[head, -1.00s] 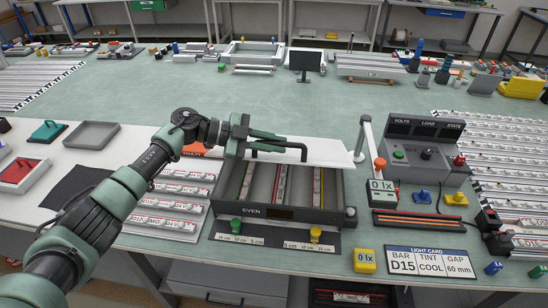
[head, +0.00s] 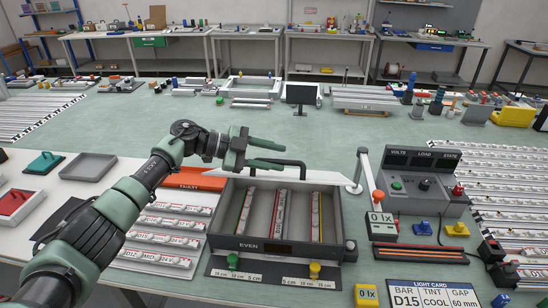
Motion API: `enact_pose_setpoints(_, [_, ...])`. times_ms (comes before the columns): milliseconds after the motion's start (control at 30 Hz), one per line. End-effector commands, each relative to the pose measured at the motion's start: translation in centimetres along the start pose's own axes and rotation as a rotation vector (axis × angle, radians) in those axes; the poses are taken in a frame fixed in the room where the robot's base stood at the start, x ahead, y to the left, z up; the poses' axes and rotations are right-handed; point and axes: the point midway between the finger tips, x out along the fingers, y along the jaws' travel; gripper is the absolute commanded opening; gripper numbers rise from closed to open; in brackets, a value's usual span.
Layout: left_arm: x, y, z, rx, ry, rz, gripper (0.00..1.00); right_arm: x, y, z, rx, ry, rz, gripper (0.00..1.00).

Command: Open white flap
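The white flap (head: 325,178) sits at the back of the dark grey lightbox (head: 232,243). It shows almost edge-on as a thin tilted strip, and the box interior below it is exposed. A black bar handle (head: 296,164) is on the flap. My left gripper (head: 284,155) is at the handle's left part, with its two green fingers apart, one above the other. The lower finger is close to the handle; I cannot tell whether they touch. Light strips (head: 279,213) lie inside the box. My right gripper is not in view.
A white post with an orange knob (head: 378,197) stands right of the box. A control console (head: 422,172) is farther right. A light card (head: 433,295) lies in front right. Labelled strips (head: 170,224) lie left of the box.

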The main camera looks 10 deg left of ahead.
Motion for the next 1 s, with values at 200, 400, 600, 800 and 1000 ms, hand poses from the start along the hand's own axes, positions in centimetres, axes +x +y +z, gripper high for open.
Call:
enact_pose_setpoints(200, [0.0, 0.0, 0.0, 0.000, 0.001, -0.001, 0.36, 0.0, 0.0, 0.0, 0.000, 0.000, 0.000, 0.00])
enact_pose_setpoints(400, [-1.2, 0.0, 0.2, 0.002, 0.000, -0.003, 0.36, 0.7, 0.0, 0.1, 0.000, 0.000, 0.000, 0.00])
enact_pose_setpoints(600, [-4.7, 0.1, 0.4, 0.002, -0.002, -0.003, 0.36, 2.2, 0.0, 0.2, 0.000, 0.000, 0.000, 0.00])
enact_pose_setpoints(800, [-7.2, 0.0, 0.2, 0.001, -0.001, -0.002, 0.36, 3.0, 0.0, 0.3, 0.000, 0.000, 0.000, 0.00])
enact_pose_setpoints(1000, [-7.9, 0.0, 0.0, 0.000, 0.001, -0.001, 0.36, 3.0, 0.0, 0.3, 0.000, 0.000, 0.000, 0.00])
